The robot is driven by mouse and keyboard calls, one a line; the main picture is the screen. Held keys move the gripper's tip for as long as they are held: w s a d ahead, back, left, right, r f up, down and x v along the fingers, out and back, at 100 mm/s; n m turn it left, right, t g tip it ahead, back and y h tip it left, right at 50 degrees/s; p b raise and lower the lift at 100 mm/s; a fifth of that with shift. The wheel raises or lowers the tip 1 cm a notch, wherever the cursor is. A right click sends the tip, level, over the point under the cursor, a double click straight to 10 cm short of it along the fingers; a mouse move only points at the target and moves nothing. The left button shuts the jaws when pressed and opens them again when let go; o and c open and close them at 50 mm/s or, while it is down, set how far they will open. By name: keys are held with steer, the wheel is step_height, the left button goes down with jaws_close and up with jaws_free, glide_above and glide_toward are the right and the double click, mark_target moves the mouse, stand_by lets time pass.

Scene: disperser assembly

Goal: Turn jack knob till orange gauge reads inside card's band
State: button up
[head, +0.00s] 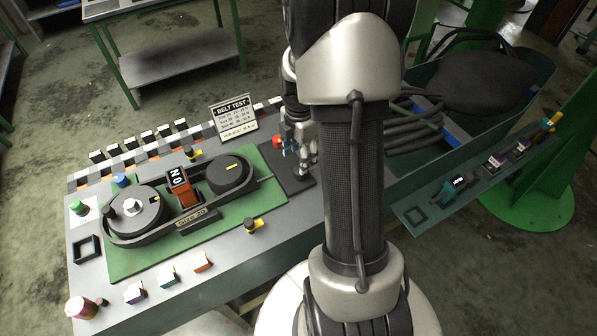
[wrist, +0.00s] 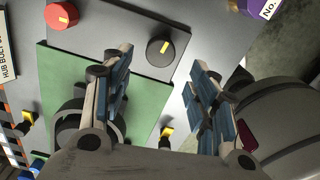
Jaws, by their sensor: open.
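The black round knob (wrist: 160,49) with a yellow line stands on a grey plate in the wrist view; I take it for the jack knob. My gripper (wrist: 163,56) is open, with one blue-padded finger on each side of the knob. Contact with it cannot be made out. In the head view my gripper (head: 303,158) is partly hidden by my arm, over the bench's right part.
A red knob (wrist: 62,15) sits on the same grey plate. Coloured blocks (head: 135,292) line the bench's front. A dark bin (head: 530,65) stands right of my arm.

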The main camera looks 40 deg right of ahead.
step_height(320, 180, down, 7)
steer(key=shift+f+b, duration=0.1)
steer(key=shift+b, duration=0.55)
steer(key=shift+c, duration=0.5)
steer(key=c, duration=1)
steer(key=shift+o, duration=0.2)
